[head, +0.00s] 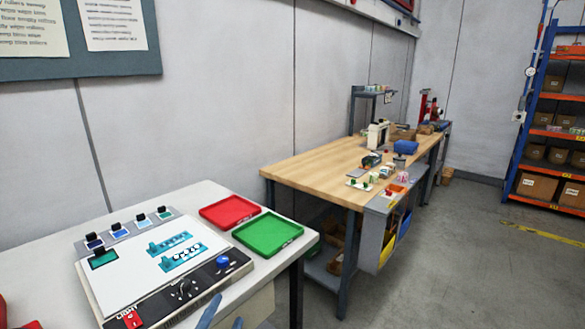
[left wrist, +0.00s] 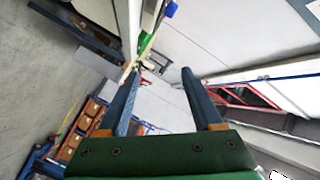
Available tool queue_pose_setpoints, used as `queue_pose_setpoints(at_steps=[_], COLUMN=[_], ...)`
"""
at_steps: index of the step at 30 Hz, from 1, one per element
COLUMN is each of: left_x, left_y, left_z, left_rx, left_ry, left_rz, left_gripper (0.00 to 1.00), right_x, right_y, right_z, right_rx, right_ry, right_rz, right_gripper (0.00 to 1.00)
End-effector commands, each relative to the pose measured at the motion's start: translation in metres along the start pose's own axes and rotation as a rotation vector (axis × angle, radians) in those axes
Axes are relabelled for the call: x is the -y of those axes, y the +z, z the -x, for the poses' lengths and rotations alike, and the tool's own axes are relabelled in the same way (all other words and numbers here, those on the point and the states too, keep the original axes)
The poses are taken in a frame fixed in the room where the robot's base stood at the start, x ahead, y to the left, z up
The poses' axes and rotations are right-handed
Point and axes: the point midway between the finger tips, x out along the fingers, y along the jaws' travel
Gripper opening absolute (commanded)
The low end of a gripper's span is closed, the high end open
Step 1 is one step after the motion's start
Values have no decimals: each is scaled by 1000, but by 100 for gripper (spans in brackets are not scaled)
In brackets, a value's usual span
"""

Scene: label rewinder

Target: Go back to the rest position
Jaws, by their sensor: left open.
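My left gripper (head: 225,316) shows only by its blue fingertips at the bottom edge of the head view, in front of the light table device (head: 112,272). In the left wrist view my left gripper (left wrist: 159,75) has its two blue fingers spread apart with nothing between them. The gripper body there is green. That view is tilted and looks out toward the wall and shelving. My right gripper is in neither view.
A white table (head: 206,192) carries the device, a red tray (head: 229,212) and a green tray (head: 268,233). A wooden workbench (head: 312,167) with several small items stands beyond. An orange and blue shelf rack (head: 541,137) is at the right. Grey floor between is open.

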Motion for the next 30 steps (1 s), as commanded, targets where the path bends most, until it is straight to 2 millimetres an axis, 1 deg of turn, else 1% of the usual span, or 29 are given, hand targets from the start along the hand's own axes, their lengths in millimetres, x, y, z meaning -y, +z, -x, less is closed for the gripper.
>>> queue_pose_setpoints(at_steps=[1, 2, 3, 5, 6, 8, 10, 11, 12, 14, 16, 18, 23, 26, 29, 30], left_x=[-22, -34, -50, -72, -84, -102, -119, -126, -134, -145, -156, -176, -220, -252, -287, -302], left_y=[31, 47, 65, 87, 98, 112, 124, 127, 131, 136, 139, 153, 184, 207, 233, 245], left_z=[15, 25, 40, 63, 78, 102, 131, 143, 159, 184, 213, 203, 194, 196, 206, 213], left_rx=[133, 209, 303, 428, 505, 612, 729, 777, 839, 929, 1036, 1044, 1068, 1086, 1109, 1120], left_ry=[82, 127, 182, 254, 296, 355, 417, 443, 475, 520, 571, 578, 598, 614, 631, 640], left_rz=[128, 197, 279, 380, 439, 516, 593, 624, 662, 712, 766, 757, 745, 737, 727, 721], left_gripper=[67, 67, 67, 67, 67, 67, 67, 67, 67, 67, 67, 67, 67, 67, 67, 67], right_x=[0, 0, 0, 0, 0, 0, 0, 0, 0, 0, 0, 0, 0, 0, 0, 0], right_y=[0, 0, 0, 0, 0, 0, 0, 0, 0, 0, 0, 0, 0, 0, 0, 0], right_z=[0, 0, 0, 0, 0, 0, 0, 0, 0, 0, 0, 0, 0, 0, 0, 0], right_rx=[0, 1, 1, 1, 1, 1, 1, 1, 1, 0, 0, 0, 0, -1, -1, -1], right_ry=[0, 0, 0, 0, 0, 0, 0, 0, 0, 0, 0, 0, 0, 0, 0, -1], right_rz=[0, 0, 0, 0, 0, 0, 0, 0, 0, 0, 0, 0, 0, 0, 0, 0], right_gripper=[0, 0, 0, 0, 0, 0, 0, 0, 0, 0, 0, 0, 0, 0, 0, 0])
